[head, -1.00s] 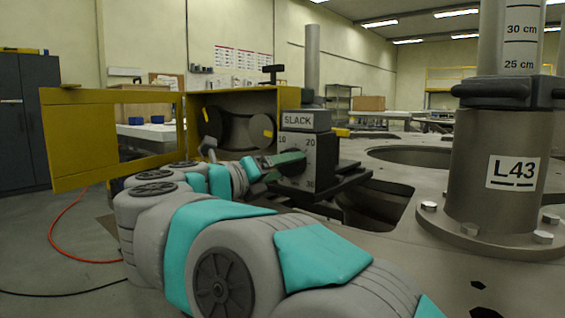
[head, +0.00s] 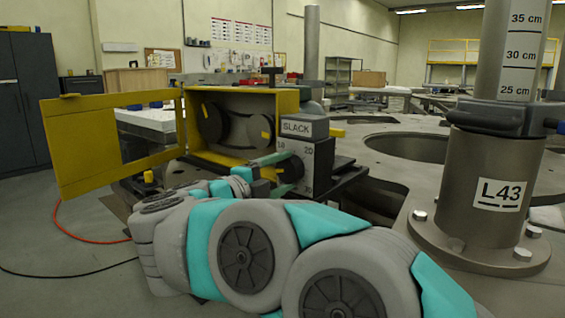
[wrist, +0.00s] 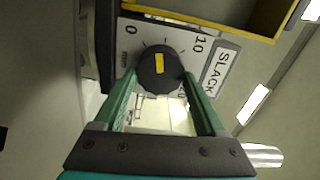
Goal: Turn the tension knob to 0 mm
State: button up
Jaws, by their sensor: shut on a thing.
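The tension knob is a dark round knob (wrist: 160,74) with a yellow mark, on a light dial plate labelled SLACK (head: 318,158). In the wrist view the mark points up, slightly left, between the 0 and the 10. My gripper (wrist: 160,77) is shut on the knob, one green finger on each side. In the head view the knob (head: 290,168) is partly covered by my gripper's fingers (head: 277,172), and the mark is not readable there. The 0 is hidden in that view.
A yellow housing (head: 290,98) with belt pulleys stands behind the dial, its yellow-framed door (head: 85,103) open to the left. The plate has large openings. A red hose lies on the floor at left.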

jog(key=n, duration=0.6)
jog(key=shift+r+p, duration=0.1)
jog(key=shift+p, duration=0.2)
dwell(0.4)
jog(key=o, duration=1.3)
jog(key=shift+b+v, duration=0.45)
jog(key=shift+v, duration=3.45)
